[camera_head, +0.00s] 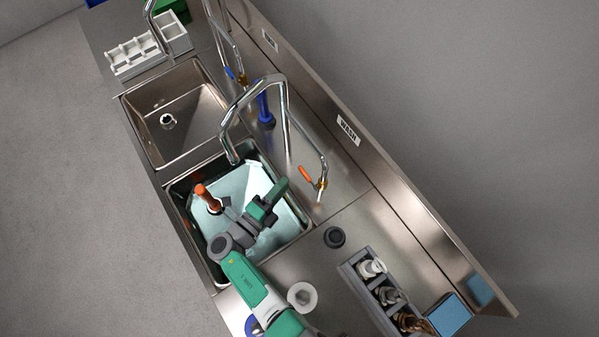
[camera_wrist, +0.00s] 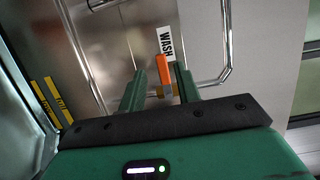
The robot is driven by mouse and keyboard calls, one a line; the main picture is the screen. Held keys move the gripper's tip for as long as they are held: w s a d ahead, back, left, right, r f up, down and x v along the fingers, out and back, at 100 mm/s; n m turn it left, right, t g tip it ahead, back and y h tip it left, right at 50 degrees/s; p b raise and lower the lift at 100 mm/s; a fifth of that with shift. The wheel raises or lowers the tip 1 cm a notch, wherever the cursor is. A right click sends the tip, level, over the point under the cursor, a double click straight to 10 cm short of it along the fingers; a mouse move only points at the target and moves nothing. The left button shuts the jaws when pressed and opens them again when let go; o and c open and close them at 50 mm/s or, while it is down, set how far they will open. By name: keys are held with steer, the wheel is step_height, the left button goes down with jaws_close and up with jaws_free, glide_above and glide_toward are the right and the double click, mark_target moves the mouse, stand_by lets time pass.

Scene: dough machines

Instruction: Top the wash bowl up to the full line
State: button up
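An empty sink (camera_head: 185,110) lies to the left, with a white rack (camera_head: 145,55) beyond. A blue-handled tap stands behind it. A dark round piece (camera_head: 334,237), a grey holder (camera_head: 352,272) of nozzles and a blue block (camera_head: 448,314) occupy the right counter.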

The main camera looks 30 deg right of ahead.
steer(key=shift+b+x, duration=1)
steer(key=shift+x, duration=1.75)
steer(key=shift+w+d, duration=0.2)
steer(key=shift+d, duration=0.1)
jaws_close()
steer(key=r+m, duration=0.2)
steer(key=m, duration=0.1)
step_height(320, 180, up, 4)
steer(key=m+g+h+b, duration=0.2)
steer(key=m+h, duration=0.2)
steer(key=m, duration=0.7)
glide_above(308, 179)
steer(key=a, duration=0.2)
steer(key=shift+d, duration=0.15)
steer(key=shift+t, duration=0.3)
